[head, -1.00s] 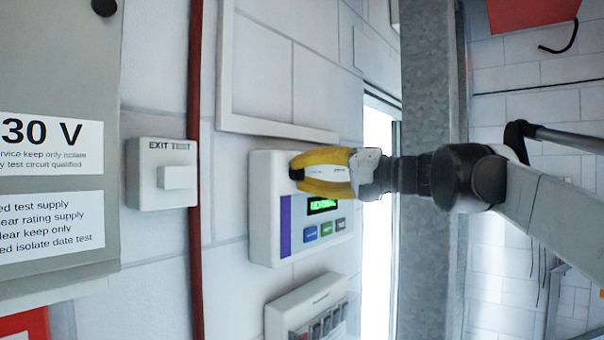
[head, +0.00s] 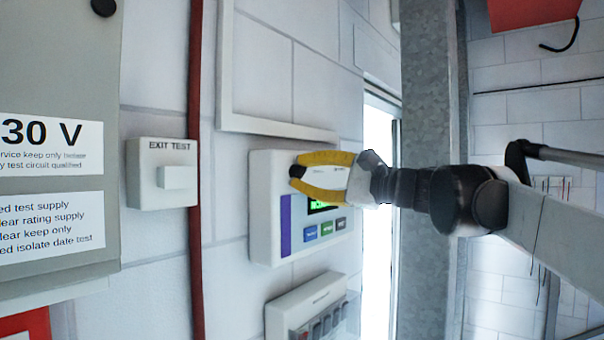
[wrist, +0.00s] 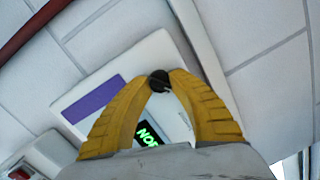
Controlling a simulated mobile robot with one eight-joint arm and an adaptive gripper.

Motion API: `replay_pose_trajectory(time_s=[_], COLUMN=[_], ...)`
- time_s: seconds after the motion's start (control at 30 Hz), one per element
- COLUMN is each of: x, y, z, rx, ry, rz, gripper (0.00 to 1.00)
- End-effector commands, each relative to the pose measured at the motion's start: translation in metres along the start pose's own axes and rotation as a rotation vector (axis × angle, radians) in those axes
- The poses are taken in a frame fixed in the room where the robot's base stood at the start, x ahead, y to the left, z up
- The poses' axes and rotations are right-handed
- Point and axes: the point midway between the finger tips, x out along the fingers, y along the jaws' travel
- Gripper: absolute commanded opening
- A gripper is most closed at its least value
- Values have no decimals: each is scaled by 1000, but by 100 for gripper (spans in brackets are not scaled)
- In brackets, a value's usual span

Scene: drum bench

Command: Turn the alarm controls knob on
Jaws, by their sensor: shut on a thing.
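The alarm control panel (head: 262,220) is a white wall box with a purple strip, a green lit display and several small buttons. It also shows tilted in the wrist view (wrist: 150,60). Its small black knob (wrist: 159,80) sits near the panel's upper part. My gripper (head: 297,172) has yellow fingers and reaches the panel from the right. In the wrist view the fingertips (wrist: 160,78) are closed on the knob, one on each side. The display (wrist: 150,134) shows between the fingers and is partly hidden. The knob's pointer mark cannot be made out.
A white exit test switch (head: 162,175) and a red pipe (head: 194,250) are to the left. A lidded switch box (head: 300,310) is mounted below the panel. A metal column (head: 428,60) stands close behind my arm.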

Motion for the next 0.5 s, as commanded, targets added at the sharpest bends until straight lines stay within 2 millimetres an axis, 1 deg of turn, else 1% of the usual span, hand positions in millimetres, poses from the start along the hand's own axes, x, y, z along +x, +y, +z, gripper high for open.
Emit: replay_pose_trajectory(time_s=[0.3,0.5], x=[0,0], y=[2,2], z=[0,1], rx=[288,442], ry=[22,34], rz=[-30,-47], gripper=[0,0])
